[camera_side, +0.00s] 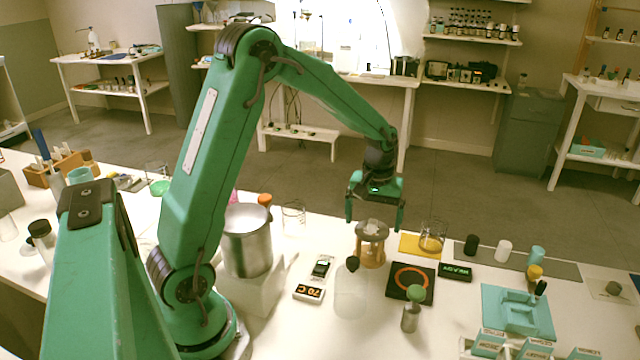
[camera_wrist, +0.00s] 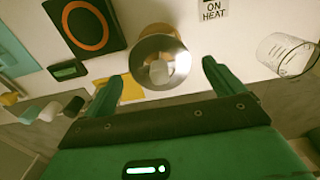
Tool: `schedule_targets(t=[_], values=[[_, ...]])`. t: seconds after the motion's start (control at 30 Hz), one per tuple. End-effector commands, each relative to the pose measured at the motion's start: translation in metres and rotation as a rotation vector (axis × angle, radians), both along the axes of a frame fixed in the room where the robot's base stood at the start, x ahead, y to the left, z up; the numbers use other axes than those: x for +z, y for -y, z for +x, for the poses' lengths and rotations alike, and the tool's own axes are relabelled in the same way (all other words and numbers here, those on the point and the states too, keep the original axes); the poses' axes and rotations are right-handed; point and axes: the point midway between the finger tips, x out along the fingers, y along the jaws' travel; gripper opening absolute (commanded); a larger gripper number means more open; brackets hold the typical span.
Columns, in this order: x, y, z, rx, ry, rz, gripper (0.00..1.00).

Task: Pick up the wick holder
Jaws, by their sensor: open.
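My gripper (camera_side: 374,216) is open, its fingers pointing down, above a small brown stand (camera_side: 371,252) with a shiny pale piece (camera_side: 373,228) on top. In the wrist view, my fingertips (camera_wrist: 163,70) lie either side of a silvery round piece (camera_wrist: 145,72) with a bright centre, over the brown stand (camera_wrist: 157,32). Nothing is held between the fingers. No part is plainly marked as the wick holder; I cannot tell whether this shiny piece is it.
A black mat with an orange ring (camera_side: 410,279) lies front right of the stand. A glass beaker (camera_side: 432,235) sits on a yellow mat (camera_side: 409,246) to the right. A clear jar (camera_side: 350,297) stands in front; a metal pot (camera_side: 247,245) stands left.

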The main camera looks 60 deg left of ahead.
Motion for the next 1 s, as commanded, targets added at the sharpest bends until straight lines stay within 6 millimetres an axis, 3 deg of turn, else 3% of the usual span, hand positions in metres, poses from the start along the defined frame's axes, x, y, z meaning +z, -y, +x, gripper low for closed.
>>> schedule_targets(t=[0.3,0.83,1.0], values=[[-0.032,0.0,0.0,0.0,-0.002,-0.001,0.94],[-0.033,0.0,0.0,0.0,0.0,0.0,0.94],[-0.033,0.0,0.0,0.0,0.0,0.0,0.62]])
